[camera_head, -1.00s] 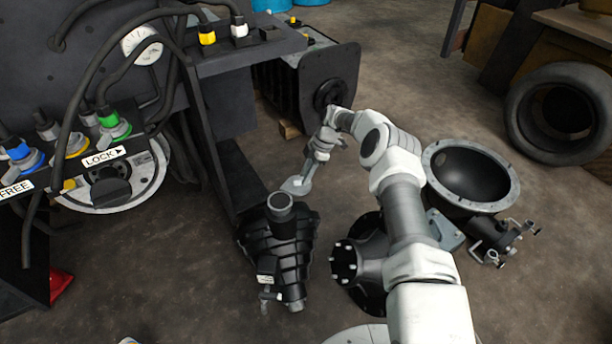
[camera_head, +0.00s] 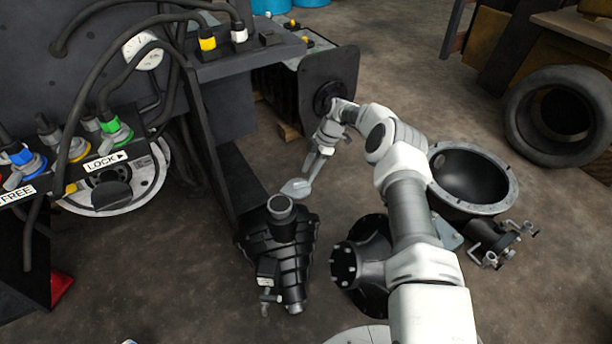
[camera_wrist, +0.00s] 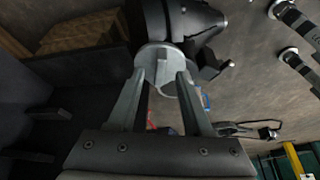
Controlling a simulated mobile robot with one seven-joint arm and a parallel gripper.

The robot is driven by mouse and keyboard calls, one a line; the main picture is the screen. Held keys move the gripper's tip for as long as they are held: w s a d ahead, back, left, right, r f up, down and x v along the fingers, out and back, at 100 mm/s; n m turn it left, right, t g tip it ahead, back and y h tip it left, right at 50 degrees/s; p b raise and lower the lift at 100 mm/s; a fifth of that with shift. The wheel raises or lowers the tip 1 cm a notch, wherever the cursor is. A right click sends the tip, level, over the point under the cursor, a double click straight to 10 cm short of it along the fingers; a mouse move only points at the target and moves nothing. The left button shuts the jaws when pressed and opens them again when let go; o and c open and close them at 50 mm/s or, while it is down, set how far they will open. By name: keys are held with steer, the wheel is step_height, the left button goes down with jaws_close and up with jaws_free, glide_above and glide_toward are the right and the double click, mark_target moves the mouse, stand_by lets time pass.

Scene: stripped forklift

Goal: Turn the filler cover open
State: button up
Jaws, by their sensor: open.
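A black ribbed tank (camera_head: 278,250) stands on the floor in the head view, with a grey open-looking neck (camera_head: 280,208) on top. A pale grey round cover (camera_head: 296,189) shows just above and right of the neck; I cannot tell whether they touch. In the wrist view the cover (camera_wrist: 152,62) is a grey disc with a raised rib across it. My gripper (camera_wrist: 161,74) is open, its two fingers reaching toward the disc on either side of the rib. I cannot tell whether they touch it. In the head view my gripper (camera_head: 310,173) is small beside the cover.
The dark forklift frame (camera_head: 235,185) rises left of the tank. A panel with a LOCK label (camera_head: 104,160) and hoses is further left. A black flanged part (camera_head: 360,262) and a round bowl-like housing (camera_head: 470,178) lie to the right. A tyre (camera_head: 562,115) is at far right.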

steer(key=p+v, duration=0.3)
steer(key=v, duration=1.1)
steer(key=shift+s+f, duration=0.1)
